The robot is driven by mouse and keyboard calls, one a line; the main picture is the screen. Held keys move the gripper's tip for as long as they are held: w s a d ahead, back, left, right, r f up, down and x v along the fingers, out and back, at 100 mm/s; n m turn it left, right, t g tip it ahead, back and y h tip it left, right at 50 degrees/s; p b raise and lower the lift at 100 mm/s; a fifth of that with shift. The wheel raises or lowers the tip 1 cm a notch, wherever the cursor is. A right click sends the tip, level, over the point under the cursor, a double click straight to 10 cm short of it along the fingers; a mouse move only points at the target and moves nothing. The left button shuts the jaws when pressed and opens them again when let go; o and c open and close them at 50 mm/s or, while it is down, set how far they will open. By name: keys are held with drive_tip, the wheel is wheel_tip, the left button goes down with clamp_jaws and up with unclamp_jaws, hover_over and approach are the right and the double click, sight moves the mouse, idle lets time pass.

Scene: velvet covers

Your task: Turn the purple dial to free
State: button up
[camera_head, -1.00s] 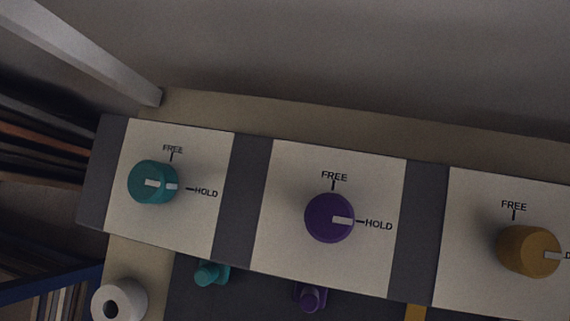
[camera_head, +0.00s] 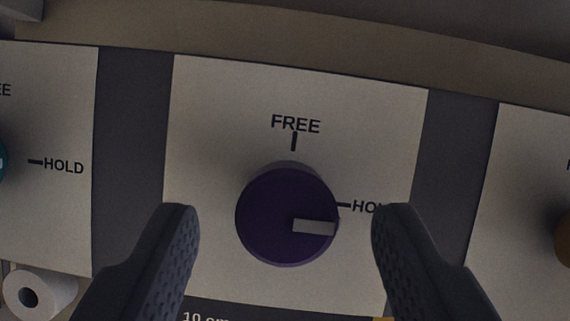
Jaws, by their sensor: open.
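The purple dial (camera_head: 270,225) sits on a cream panel (camera_head: 215,110) in the middle of the view. My gripper (camera_head: 283,215) is open, with one finger on each side of the dial in the picture. Gaps show between both fingers and the dial, and I cannot tell how far in front of it they are.
A teal dial (camera_head: 2,162) is cut off at the left edge and an ochre dial (camera_head: 563,238) at the right edge. A white roll (camera_head: 42,292) is at lower left. Dark strips (camera_head: 137,150) separate the panels. A beige ledge (camera_head: 300,45) runs above.

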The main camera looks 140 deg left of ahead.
drive_tip(key=shift+x, duration=0.8)
drive_tip(key=c, duration=1)
